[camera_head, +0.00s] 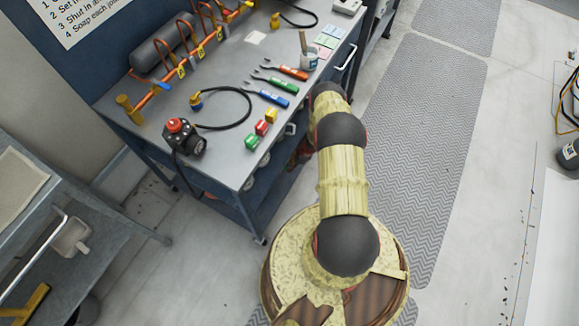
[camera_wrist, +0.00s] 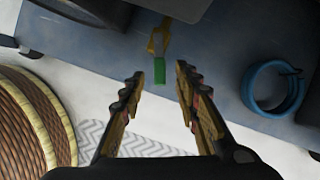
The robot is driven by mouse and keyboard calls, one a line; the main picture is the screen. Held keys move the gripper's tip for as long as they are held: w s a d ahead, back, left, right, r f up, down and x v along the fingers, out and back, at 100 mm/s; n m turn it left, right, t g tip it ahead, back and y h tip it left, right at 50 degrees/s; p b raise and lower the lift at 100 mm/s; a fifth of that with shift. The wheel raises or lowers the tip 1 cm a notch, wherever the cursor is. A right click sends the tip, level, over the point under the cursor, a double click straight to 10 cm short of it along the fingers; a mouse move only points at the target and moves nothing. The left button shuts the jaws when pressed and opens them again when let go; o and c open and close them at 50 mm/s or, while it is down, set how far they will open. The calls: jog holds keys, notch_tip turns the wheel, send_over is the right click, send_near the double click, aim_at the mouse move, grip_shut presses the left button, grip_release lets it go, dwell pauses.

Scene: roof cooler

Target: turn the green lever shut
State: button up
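In the wrist view, a small green grip on a yellow fitting (camera_wrist: 159,70) lies against a dark blue surface. It looks like the green lever, but I cannot tell its turn angle for sure. My gripper (camera_wrist: 158,82) is open and empty. Its two fingers point toward the green piece, which shows between and just beyond the fingertips, apart from them. In the head view my gripper is hidden by the bench and my own arm, which bends down at the bench's right side. I cannot make out the green lever in that view.
The grey workbench (camera_head: 223,165) carries an orange pipe with yellow-tagged valves (camera_head: 182,71), wrenches (camera_head: 275,84), coloured blocks (camera_head: 252,142) and a black device with a red knob (camera_head: 174,125). A blue hose coil (camera_wrist: 272,87) is right of my fingers. Patterned mat (camera_head: 425,130) floor is clear.

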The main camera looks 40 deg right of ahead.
jog(key=s+d, duration=0.8)
jog(key=s, duration=0.1)
jog(key=shift+d+r, duration=0.25)
jog(key=shift+r, duration=0.2)
jog(key=shift+c, duration=0.2)
